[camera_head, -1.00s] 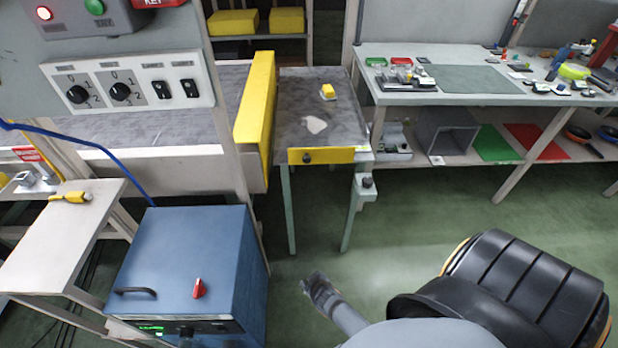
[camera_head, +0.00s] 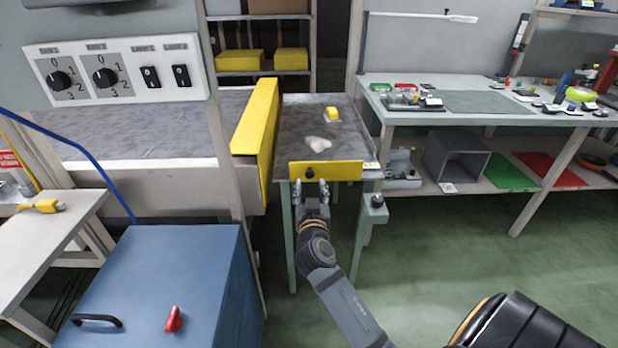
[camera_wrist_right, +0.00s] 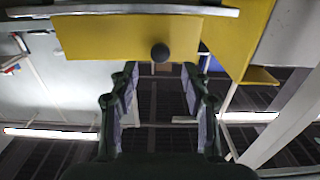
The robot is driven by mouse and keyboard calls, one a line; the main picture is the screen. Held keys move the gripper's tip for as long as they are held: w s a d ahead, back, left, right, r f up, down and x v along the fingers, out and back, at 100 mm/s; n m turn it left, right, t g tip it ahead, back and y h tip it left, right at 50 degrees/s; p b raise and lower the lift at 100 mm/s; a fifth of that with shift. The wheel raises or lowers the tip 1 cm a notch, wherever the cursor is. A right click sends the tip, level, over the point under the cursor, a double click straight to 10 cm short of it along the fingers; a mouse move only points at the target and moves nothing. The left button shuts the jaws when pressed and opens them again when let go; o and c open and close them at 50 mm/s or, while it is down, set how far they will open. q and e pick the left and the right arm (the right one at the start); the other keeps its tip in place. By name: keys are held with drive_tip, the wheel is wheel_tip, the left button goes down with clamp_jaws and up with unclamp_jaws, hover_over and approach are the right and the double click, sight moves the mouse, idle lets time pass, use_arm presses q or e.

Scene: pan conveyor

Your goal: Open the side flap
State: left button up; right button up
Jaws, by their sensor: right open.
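The side flap is a yellow panel (camera_head: 342,172) on the front edge of a small grey-topped table (camera_head: 290,125), with a dark round knob (camera_head: 309,173) left of its middle. It stands upright against the edge. My right gripper (camera_head: 311,188) is open, just in front of and below the knob. In the right wrist view the flap (camera_wrist_right: 100,38) spans the top, and the knob (camera_wrist_right: 160,53) shows between and just beyond the open fingertips (camera_wrist_right: 161,72). I cannot tell whether they touch it. My left gripper is not in view.
A yellow guard (camera_head: 256,125) borders the table's left side. A small bracket with a dark knob (camera_head: 376,203) stands off its front right leg. A blue cabinet (camera_head: 185,285) is at lower left, a workbench (camera_head: 470,112) at right. The green floor between is clear.

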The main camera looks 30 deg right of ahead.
sight(310, 175)
drive_tip(key=x, duration=0.5)
drive_tip(key=shift+w, duration=0.1)
clamp_jaws()
